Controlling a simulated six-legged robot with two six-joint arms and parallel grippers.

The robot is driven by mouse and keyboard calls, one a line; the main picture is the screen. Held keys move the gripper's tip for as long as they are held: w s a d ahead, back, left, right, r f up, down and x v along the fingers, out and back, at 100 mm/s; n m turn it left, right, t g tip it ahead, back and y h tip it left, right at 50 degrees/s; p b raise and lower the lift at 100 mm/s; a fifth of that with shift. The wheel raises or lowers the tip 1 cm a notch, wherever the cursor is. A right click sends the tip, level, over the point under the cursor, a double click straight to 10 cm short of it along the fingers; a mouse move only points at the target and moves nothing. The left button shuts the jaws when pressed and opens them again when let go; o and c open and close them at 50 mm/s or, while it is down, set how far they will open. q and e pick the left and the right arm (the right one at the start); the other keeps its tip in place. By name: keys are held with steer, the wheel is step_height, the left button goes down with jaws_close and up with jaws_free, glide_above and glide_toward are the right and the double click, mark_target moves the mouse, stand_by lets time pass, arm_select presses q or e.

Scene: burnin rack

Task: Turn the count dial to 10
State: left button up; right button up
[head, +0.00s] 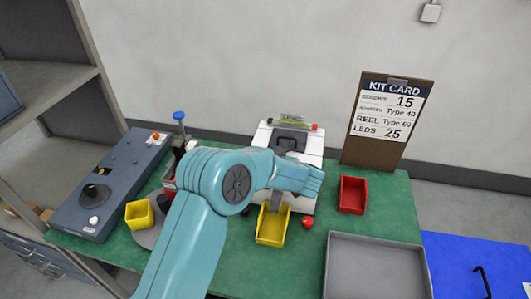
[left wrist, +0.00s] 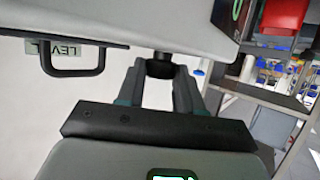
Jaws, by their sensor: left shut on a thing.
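The white machine (head: 303,140) stands at the back middle of the green table. In the left wrist view, its pale body (left wrist: 190,18) fills the top, with a dark handle (left wrist: 75,72) at left. A dark round knob (left wrist: 160,64), which looks like the count dial, sticks out from the body. My left gripper (left wrist: 160,82) is shut on this knob, one finger on each side. In the head view my teal left arm covers the machine's lower front and hides the knob and fingertips. No dial number is readable. My right gripper is not in view.
A yellow bin (head: 271,226) stands before the machine, with a red round thing (head: 307,222) beside it. A red bin (head: 352,195), grey tray (head: 375,266) and kit card board (head: 388,120) are to the right. A grey-blue control box (head: 115,180) is at left.

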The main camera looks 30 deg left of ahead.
arm_select(q)
steer(key=shift+r, duration=0.1)
stand_by(0.4)
steer(key=o, duration=1)
steer(key=shift+s+d, duration=0.15)
steer(key=shift+d, duration=0.2)
steer(key=b+v, duration=0.3)
steer(key=v, duration=1.2)
steer(key=shift+d+r, duration=0.2)
steer(key=shift+d, duration=0.1)
steer(key=shift+s, duration=0.1)
